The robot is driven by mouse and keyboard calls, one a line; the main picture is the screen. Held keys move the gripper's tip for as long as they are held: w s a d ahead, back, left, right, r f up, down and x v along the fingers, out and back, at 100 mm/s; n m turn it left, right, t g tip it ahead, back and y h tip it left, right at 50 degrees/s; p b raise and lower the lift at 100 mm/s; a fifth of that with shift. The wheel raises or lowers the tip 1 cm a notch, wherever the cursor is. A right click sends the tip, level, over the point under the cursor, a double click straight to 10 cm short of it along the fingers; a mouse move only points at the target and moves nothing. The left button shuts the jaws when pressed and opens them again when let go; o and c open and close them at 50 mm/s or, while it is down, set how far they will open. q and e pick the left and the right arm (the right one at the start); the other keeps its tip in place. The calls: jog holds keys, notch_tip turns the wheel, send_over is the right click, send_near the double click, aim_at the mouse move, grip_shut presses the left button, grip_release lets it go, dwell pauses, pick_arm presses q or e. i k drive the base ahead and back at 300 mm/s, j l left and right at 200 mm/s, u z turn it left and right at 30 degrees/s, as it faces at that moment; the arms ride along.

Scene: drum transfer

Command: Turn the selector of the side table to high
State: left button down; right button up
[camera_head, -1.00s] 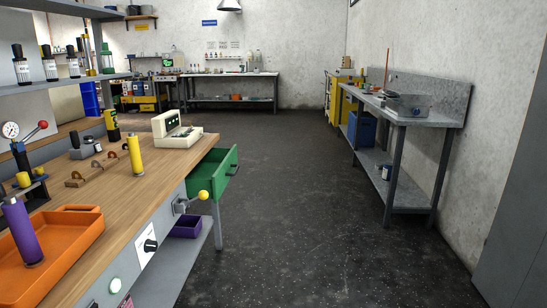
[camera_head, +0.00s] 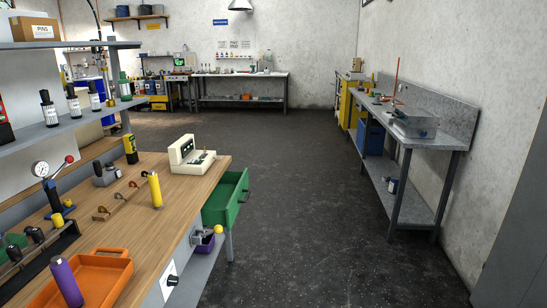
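A black selector knob (camera_head: 172,280) sits on a white plate on the front face of the wooden-topped workbench (camera_head: 125,225) at the left. The knob is small and low in the picture, and its labels cannot be read. I cannot tell whether this bench is the side table. A grey metal table (camera_head: 455,140) stands along the right wall, and no selector is clear on it. Neither of my grippers shows in the head view.
A green drawer (camera_head: 226,200) stands open from the bench's end, above the aisle. A lever with a yellow ball (camera_head: 219,229) juts out beside a purple bin (camera_head: 205,243). An orange tray (camera_head: 110,255) and yellow cylinder (camera_head: 155,190) are on the bench. The dark floor (camera_head: 300,200) between is clear.

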aim_at(170, 279)
jog(key=u, duration=0.8)
jog(key=i+l+u, duration=0.2)
jog(key=u, duration=0.25)
jog(key=i+l+u, duration=0.15)
jog(key=l+u, duration=0.7)
jog(key=i+l+u, duration=0.1)
jog(key=l+u, duration=0.3)
